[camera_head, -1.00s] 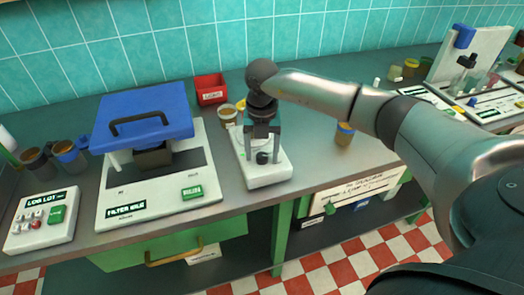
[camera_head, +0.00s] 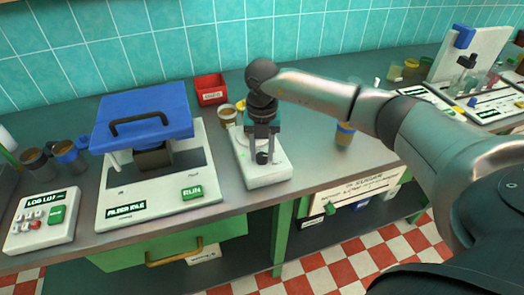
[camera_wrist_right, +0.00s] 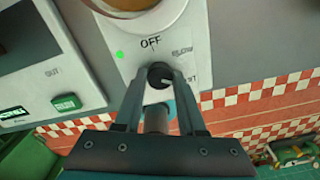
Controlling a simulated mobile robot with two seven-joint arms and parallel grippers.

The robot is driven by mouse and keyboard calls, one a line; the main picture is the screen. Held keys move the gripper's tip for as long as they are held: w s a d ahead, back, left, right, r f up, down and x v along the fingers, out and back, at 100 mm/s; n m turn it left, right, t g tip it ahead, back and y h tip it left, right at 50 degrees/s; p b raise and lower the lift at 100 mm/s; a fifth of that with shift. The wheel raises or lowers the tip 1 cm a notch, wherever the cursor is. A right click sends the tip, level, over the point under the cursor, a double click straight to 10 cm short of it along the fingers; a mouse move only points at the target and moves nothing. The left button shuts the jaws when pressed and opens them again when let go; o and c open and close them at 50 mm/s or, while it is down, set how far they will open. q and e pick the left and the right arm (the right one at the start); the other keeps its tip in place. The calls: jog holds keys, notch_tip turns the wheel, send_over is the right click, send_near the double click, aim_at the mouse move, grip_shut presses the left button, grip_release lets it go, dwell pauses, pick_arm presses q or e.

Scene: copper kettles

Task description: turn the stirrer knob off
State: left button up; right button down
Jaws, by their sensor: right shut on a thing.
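The stirrer is a white base (camera_head: 264,176) on the bench, in the middle of the head view. Its black knob (camera_head: 262,158) is at the front of the base and also shows in the right wrist view (camera_wrist_right: 160,74), with a pale mark on its lower right side. The OFF label (camera_wrist_right: 150,42) is above the knob, a green light (camera_wrist_right: 120,55) is at its upper left, and other labels are at its right. My right gripper (camera_head: 262,150) reaches down from above. In the wrist view its fingers (camera_wrist_right: 160,80) are shut on the knob's two sides. My left gripper is out of view.
Left of the stirrer stands a white machine with a blue lid (camera_head: 145,118) and a green RUN button (camera_head: 192,192). A red bin (camera_head: 211,89) and a jar (camera_head: 228,114) are behind. Bench space right of the stirrer is mostly clear.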

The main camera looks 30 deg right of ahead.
jog(key=shift+n, duration=0.4)
jog(key=n, duration=0.4)
jog(key=shift+n, duration=0.4)
jog(key=n+b, duration=0.1)
jog(key=n, duration=0.5)
jog(key=n+b, duration=0.1)
jog(key=n, duration=0.5)
jog(key=shift+n, duration=0.3)
jog(key=n+b, duration=0.1)
jog(key=n, duration=0.4)
jog(key=shift+n, duration=0.3)
jog(key=shift+r, duration=0.1)
jog(key=c, duration=0.5)
grip_release()
